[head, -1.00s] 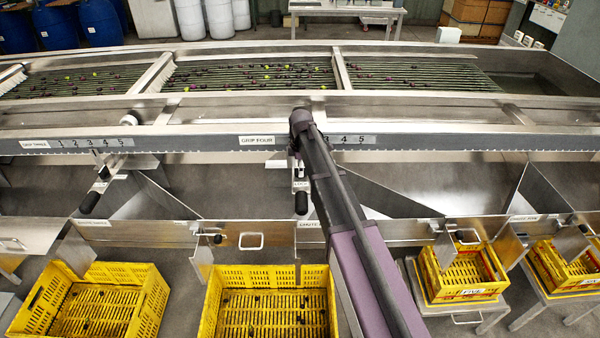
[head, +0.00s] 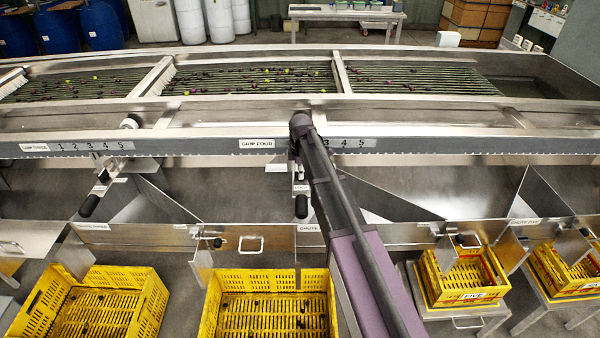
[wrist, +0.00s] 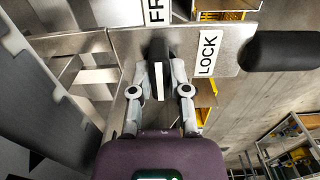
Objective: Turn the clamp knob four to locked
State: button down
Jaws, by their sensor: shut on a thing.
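The clamp knob four (wrist: 157,72) is a black bar-shaped knob with a white stripe, in the middle of the wrist view. My gripper (wrist: 159,68) is shut on it, one finger on each side. The stripe runs nearly up and down in the picture, toward a partly cut-off label reading "FR" (wrist: 157,10). A "LOCK" label (wrist: 208,53) is on the metal plate to the right of the knob. In the head view my arm hides the knob and gripper, below the "GRIP FOUR" sign (head: 257,143).
A black handle (wrist: 282,50) sticks out right of the LOCK label; it also hangs below the rail in the head view (head: 301,206). Metal chute walls (head: 385,190) flank my arm. Yellow crates (head: 265,278) stand below. Fruit lies on the rollers (head: 250,80) behind.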

jog(key=m, duration=1.3)
jog(key=shift+s, duration=0.1)
jog(key=shift+m, duration=2.5)
jog(key=c, duration=0.6)
grip_release()
